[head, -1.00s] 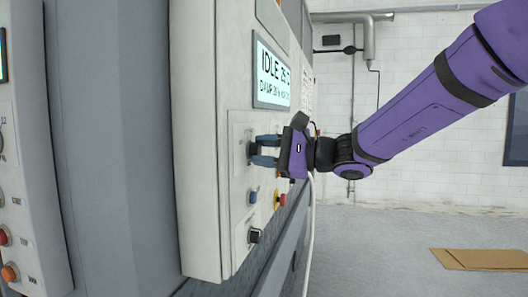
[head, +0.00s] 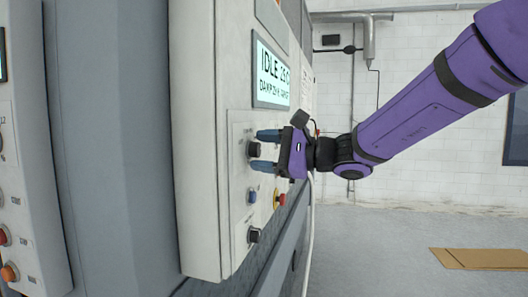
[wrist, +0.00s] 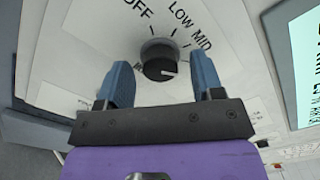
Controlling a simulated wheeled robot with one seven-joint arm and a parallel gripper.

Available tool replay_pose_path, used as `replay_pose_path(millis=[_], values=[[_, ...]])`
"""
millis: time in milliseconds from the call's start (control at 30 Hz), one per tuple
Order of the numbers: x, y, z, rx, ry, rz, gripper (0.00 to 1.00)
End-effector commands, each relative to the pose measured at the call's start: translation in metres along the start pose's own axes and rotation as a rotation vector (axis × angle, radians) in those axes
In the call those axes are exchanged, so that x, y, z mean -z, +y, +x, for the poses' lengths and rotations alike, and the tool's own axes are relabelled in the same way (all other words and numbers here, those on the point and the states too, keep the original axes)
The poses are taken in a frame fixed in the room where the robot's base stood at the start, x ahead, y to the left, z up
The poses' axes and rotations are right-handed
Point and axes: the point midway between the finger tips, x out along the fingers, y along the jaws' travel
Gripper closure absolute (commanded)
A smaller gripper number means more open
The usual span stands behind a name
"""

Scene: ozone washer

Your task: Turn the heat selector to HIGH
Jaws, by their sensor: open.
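The heat selector is a round black knob on the white panel; it shows in the head view (head: 253,149) and in the wrist view (wrist: 159,58). In the wrist view OFF, LOW and MID are printed around it; no HIGH label is readable. The knob's white mark points right in that view, clockwise past the MID label. My gripper (head: 265,151) is open, with one blue finger on each side of the knob. In the wrist view there is a gap between the knob and each fingertip. The right finger covers part of the dial face.
A display (head: 271,76) reading IDLE sits above the knob. Below are a blue button (head: 252,197), a red and yellow button (head: 279,198) and another black knob (head: 254,235). A grey cabinet (head: 110,150) stands left. The floor at right is mostly clear, with flat cardboard (head: 485,258).

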Motion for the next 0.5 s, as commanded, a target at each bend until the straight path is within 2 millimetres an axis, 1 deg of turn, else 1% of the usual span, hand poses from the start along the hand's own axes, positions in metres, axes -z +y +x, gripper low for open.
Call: replay_pose_path(millis=[67,167,267,500], values=[[0.0,0.0,-0.002,0.0,0.0,-0.001,0.39],[0.0,-0.001,-0.01,0.001,0.001,-0.002,0.39],[0.0,-0.001,-0.025,0.002,0.002,-0.003,0.39],[0.001,-0.001,-0.07,0.002,0.003,0.0,0.39]])
